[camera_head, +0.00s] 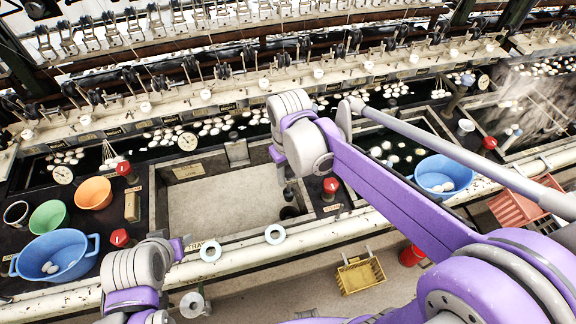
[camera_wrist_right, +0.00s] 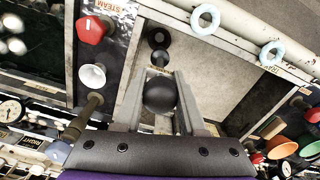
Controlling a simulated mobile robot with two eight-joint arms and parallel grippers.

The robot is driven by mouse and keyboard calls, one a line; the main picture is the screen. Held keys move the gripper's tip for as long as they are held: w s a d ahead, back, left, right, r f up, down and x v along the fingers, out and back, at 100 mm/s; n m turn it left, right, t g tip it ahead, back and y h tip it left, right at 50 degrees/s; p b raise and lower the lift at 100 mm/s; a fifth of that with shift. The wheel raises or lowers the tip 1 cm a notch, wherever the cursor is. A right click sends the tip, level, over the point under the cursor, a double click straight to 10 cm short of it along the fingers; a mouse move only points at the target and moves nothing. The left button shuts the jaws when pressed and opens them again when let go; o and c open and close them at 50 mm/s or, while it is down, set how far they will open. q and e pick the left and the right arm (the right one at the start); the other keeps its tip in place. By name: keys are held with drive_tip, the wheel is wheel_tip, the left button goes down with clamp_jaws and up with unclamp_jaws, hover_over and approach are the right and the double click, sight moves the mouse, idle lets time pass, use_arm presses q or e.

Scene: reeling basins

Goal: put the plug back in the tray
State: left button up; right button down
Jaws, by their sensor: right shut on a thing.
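The plug (camera_wrist_right: 160,93) is a dark, rounded piece between the two fingers of my right gripper (camera_wrist_right: 160,102). In the head view my right gripper (camera_head: 289,188) points down over the right side of the tray (camera_head: 215,205), a shallow basin with a pale grey floor and a label on its front rim. A dark round hole (camera_head: 289,213) lies at the tray's front right corner, just beyond the gripper tips; it also shows in the wrist view (camera_wrist_right: 158,38). The plug's lower end is hard to make out. My left arm enters at lower left; its fingers do not show.
Red knobs (camera_head: 330,186) stand close by the tray. Two pale rings (camera_head: 274,234) lie on the front rail. Blue (camera_head: 57,255), green (camera_head: 48,216) and orange (camera_head: 94,193) bowls are at left; another blue basin (camera_head: 442,178) is at right. Reeling machinery runs behind.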

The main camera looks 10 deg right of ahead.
sight(290, 192)
drive_tip(key=shift+d+f+b, duration=0.15)
drive_tip(key=shift+f+b, duration=0.35)
drive_tip(key=shift+f, duration=0.65)
use_arm(q)
drive_tip(key=shift+g, duration=0.4)
drive_tip(key=s+f+b, duration=0.1)
drive_tip(key=f, duration=0.1)
drive_tip(key=s+f+b, duration=0.1)
drive_tip(key=f+b, duration=0.1)
drive_tip(key=f, duration=0.1)
drive_tip(key=s+f+b, duration=0.1)
drive_tip(key=f, duration=0.1)
drive_tip(key=shift+s+d+f, duration=0.1)
drive_tip(key=shift+s+f, duration=0.2)
drive_tip(key=shift+f, duration=0.05)
use_arm(e)
wheel_tip(290, 192, down, 8)
drive_tip(key=shift+s+r, duration=0.1)
use_arm(q)
drive_tip(key=shift+f+b, duration=0.2)
drive_tip(key=shift+b, duration=0.1)
drive_tip(key=shift+f, duration=0.15)
use_arm(e)
drive_tip(key=shift+f, duration=0.35)
use_arm(q)
drive_tip(key=shift+s+f+b, duration=0.2)
drive_tip(key=shift+f+b, duration=0.35)
use_arm(e)
drive_tip(key=shift+f, duration=0.75)
